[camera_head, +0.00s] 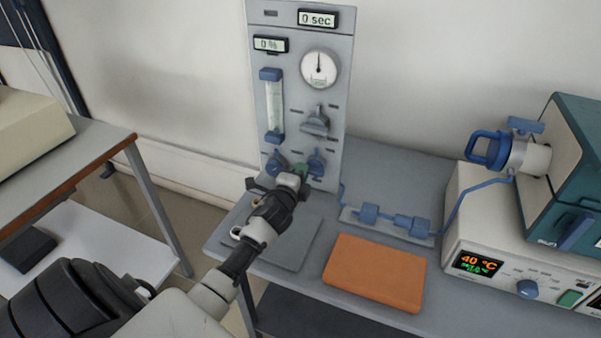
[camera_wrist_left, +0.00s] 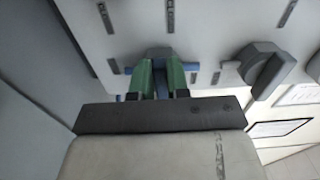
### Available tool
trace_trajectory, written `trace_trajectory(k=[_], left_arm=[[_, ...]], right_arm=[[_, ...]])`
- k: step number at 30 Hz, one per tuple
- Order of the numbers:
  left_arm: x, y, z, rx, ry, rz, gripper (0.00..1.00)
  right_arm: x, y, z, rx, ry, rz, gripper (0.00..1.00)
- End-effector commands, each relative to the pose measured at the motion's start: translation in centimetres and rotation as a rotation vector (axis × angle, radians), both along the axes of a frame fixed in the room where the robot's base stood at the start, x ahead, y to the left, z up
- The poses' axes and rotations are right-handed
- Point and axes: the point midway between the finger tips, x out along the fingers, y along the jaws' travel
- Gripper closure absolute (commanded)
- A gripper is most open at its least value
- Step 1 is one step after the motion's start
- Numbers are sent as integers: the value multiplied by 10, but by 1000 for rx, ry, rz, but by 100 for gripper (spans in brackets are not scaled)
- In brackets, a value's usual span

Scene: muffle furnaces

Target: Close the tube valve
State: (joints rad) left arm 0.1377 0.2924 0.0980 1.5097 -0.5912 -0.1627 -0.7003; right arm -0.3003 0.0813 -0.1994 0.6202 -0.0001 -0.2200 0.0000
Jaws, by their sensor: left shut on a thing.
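The grey control panel (camera_head: 290,60) stands upright against the wall at the back of the bench. Two blue valve knobs sit low on it, a left one (camera_head: 275,163) and a right one (camera_head: 316,161). My left gripper (camera_head: 303,169) reaches the lower panel, its green fingers at the right blue knob. In the left wrist view its two green fingers (camera_wrist_left: 160,77) are shut on a blue valve handle (camera_wrist_left: 158,53), with blue showing on both sides of the fingers. The fingers partly hide this handle. My right gripper is not in view.
A larger grey knob (camera_head: 315,122) sits above the blue knobs and also shows in the left wrist view (camera_wrist_left: 262,68). An orange block (camera_head: 375,272) lies on the bench. Blue tubing fittings (camera_head: 411,226) lie behind it. A furnace unit (camera_head: 500,225) stands at right.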

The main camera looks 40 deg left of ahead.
Motion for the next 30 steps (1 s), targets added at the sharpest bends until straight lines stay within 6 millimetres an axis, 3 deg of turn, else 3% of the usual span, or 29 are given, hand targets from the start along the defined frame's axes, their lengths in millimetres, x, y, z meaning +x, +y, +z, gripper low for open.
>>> trace_trajectory(k=[10,11,16,25,30], left_arm=[[0,0,-1,-9,1,1,100],[0,0,-1,-9,1,1,83],[0,0,-1,-7,0,0,58],[-2,-1,-1,-5,0,0,58],[-22,-5,-2,-6,2,-1,58]], right_arm=[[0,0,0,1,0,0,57],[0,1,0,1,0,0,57],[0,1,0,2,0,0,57],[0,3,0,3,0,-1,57],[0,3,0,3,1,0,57]])
